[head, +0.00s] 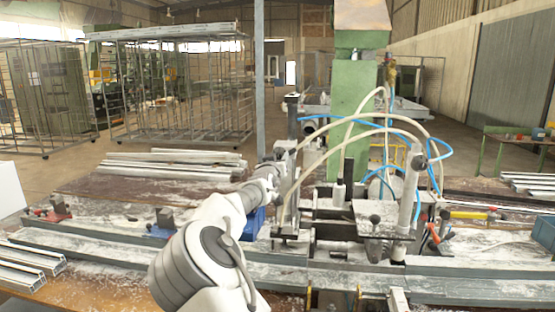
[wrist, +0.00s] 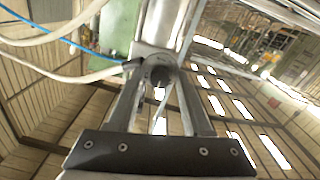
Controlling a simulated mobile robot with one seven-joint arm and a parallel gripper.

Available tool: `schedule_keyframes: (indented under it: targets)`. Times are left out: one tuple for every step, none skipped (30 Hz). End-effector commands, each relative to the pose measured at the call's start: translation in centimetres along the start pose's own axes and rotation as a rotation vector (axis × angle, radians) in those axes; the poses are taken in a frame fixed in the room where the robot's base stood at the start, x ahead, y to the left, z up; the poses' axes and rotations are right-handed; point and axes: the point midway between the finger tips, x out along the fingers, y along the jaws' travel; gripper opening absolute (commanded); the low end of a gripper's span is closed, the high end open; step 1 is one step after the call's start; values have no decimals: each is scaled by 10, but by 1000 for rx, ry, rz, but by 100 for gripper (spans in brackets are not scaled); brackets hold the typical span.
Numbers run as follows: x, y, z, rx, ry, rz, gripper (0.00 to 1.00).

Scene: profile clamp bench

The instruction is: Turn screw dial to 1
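A dark round knob (wrist: 159,72), which looks like the screw dial, sits at the end of a grey metal cylinder (wrist: 166,22) in the wrist view. No numbers or marks can be read on it. My gripper (wrist: 162,80) has its two grey fingers apart, one on each side of the knob. I cannot tell whether they press on it. In the head view my gripper (head: 287,160) is at the left side of the clamp machine (head: 375,215), and the dial cannot be made out there.
White and blue hoses (head: 350,120) arch over the machine just right of my gripper. A green column (head: 350,110) stands behind. A blue box (head: 252,222) lies beside my arm. Metal profiles (head: 175,163) lie behind to the left, and a long rail (head: 110,246) crosses the front.

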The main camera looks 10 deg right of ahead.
Motion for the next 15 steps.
schedule_keyframes:
  targets:
    - [0, 0, 0, 0, 0, 0, 39]
    - [0, 0, 0, 0, 0, 0, 34]
    - [0, 0, 0, 0, 0, 0, 27]
    - [0, 0, 0, 0, 0, 0, 21]
    - [0, 0, 0, 0, 0, 0, 16]
    - [0, 0, 0, 0, 0, 0, 9]
    - [0, 0, 0, 0, 0, 0, 3]
    - [0, 0, 0, 0, 0, 0, 0]
    - [0, 0, 0, 0, 0, 0, 0]
    - [0, 0, 0, 0, 0, 0, 0]
    - [0, 0, 0, 0, 0, 0, 0]
    - [0, 0, 0, 0, 0, 0, 0]
    - [0, 0, 0, 0, 0, 0, 0]
    - [0, 0, 0, -1, 0, 0, 0]
    - [0, 0, 0, -3, 0, 0, 0]
